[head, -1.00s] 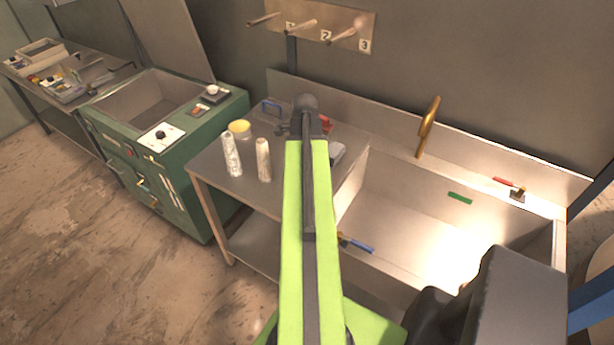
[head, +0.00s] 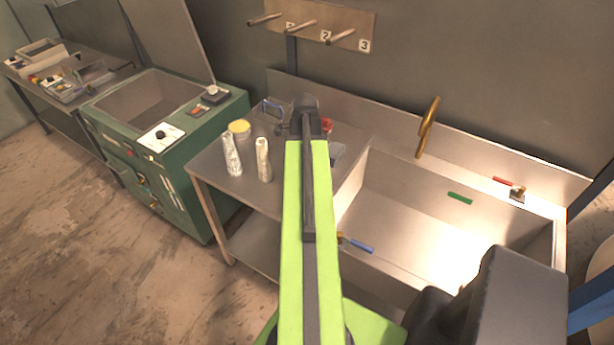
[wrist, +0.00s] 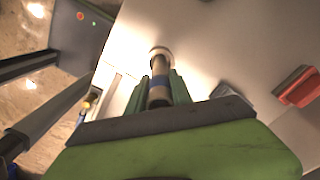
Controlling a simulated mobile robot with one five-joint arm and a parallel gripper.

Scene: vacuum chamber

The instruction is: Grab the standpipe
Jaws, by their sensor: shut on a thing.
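In the wrist view the standpipe (wrist: 159,68) is a short pipe with a pale flared end and a blue band. My gripper (wrist: 161,84) has its two green fingers on either side of the pipe and is shut on it. The pipe's near end is partly hidden by the gripper body. In the head view my arm covers the standpipe and most of my gripper, over the back of the steel side table (head: 205,165).
Two pale bottles (head: 232,155) (head: 264,160) and a yellow-lidded jar (head: 240,128) stand left of my arm. A red-topped block (wrist: 297,88) and a grey block (wrist: 228,91) lie right of the gripper. The sink (head: 400,210) with its brass tap (head: 428,128) is at right.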

